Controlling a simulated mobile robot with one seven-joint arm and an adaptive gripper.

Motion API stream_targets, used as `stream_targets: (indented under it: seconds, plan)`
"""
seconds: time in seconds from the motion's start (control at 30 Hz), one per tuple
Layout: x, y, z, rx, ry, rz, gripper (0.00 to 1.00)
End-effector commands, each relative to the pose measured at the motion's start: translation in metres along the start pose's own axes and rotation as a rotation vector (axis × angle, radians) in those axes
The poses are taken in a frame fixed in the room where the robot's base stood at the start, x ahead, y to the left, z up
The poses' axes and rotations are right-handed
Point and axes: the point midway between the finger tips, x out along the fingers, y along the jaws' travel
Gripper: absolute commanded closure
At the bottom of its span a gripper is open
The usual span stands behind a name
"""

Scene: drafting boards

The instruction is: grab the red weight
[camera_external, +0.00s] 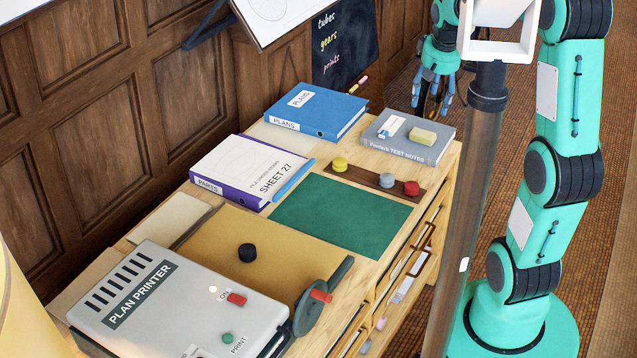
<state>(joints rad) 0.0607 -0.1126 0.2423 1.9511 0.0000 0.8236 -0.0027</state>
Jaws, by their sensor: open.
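The red weight (411,188) is a small round knob-like piece at the right end of a dark brown wooden strip (362,177) on the table. A grey weight (387,181) sits beside it on the strip, and a yellow weight (340,164) is at the strip's left end. My gripper (433,92) is open, up beyond the table's far right corner, well apart from the red weight. Its fingers point down and nothing shows between them.
A green mat (342,217) lies in front of the strip. The plan printer (180,305), with a crank (322,296), fills the near end. A black puck (247,253) lies on tan board.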

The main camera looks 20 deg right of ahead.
Motion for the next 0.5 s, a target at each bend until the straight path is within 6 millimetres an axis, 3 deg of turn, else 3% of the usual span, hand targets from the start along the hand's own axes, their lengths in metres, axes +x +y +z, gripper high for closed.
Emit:
stream_targets:
  seconds: [0.2,0.5]
  plan:
    - [0.058,0.008,-0.038,0.011,-0.052,0.002,0.38]
    - [0.146,0.019,-0.075,0.026,-0.119,0.004,0.38]
